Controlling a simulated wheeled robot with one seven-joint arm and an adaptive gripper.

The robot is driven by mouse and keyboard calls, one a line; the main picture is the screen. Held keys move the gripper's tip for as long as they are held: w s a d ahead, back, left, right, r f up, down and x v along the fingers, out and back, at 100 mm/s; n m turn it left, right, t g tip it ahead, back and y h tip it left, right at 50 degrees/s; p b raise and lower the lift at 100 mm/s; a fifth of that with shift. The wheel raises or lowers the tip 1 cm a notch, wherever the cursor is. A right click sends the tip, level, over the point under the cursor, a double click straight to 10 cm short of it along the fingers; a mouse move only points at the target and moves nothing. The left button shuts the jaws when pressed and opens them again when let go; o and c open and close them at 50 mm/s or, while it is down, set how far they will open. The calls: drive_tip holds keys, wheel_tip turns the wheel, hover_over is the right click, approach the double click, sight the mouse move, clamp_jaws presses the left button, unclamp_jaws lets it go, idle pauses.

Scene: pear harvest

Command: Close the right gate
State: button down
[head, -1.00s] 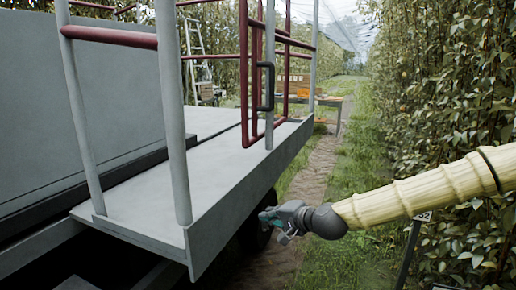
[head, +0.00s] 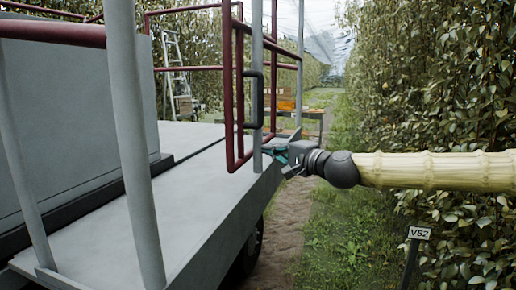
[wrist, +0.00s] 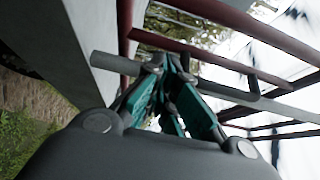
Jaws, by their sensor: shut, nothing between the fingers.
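The right gate (head: 237,95) is a dark red tube frame standing over the platform's outer side, beside a grey upright post (head: 257,60). A black handle (head: 254,98) sits at the gate and post, and it also shows in the wrist view (wrist: 253,86). My gripper (head: 272,150) is shut and empty, close to the lower end of the post, below the handle. In the wrist view, my fingertips (wrist: 168,62) overlap the grey post (wrist: 210,85); I cannot tell if they touch it. Red bars (wrist: 185,48) lie beyond them.
The grey platform (head: 195,195) fills the left, with a grey post (head: 135,140) near me and red rails behind. A ladder (head: 177,75) stands at the back. Leafy trees (head: 440,90) and a V52 sign (head: 419,233) line the right. A grassy path runs between.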

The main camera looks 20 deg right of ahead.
sight(243, 141)
drive_tip(key=p+x, duration=0.1)
drive_tip(key=x, duration=0.5)
drive_tip(key=p+x, duration=0.1)
drive_tip(key=x, duration=0.2)
drive_tip(key=shift+a+p, duration=0.3)
drive_tip(key=shift+a, duration=0.15)
drive_tip(key=shift+s+a+f+p, duration=0.15)
drive_tip(key=shift+s+a+p, duration=0.45)
drive_tip(key=shift+s+a, duration=0.55)
